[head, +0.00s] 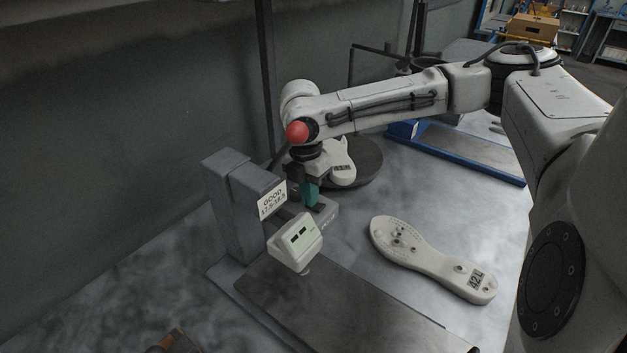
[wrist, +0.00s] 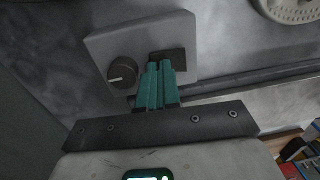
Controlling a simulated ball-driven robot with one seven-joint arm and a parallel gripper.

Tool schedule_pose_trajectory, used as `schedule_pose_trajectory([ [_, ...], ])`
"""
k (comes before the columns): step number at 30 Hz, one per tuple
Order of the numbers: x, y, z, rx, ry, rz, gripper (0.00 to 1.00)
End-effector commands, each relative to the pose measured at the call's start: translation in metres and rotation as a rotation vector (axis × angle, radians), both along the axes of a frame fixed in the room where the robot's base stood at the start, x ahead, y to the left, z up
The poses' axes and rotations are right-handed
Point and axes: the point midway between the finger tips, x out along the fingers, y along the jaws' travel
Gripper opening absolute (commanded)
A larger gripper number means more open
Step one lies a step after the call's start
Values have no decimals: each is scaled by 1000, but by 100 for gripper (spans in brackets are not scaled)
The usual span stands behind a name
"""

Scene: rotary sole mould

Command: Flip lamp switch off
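In the wrist view a light grey switch box (wrist: 112,45) carries a round knob (wrist: 122,73) at left and a dark rectangular switch (wrist: 168,55) at right. The box shows in the head view (head: 328,219) behind the gauge head, partly covered. My gripper (wrist: 159,64) has its two teal fingers together with nothing seen between them. Their tips overlap the lower edge of the dark switch in the wrist view; I cannot tell whether they touch it. In the head view my gripper (head: 312,205) points down over the box. The lamp itself is not clearly seen.
A grey stand (head: 232,205) with a "GOOD 17.5-18.5" sign and a white display head (head: 296,241) is close at left. A dark post (head: 268,80) rises behind.

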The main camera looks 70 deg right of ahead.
Motion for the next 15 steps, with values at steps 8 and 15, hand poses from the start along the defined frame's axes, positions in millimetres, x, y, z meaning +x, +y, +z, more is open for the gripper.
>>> schedule_pose_trajectory([
  [8,-1,2,-10,36,108,-3,0],
  [15,-2,2,-13,40,118,-3,0],
])
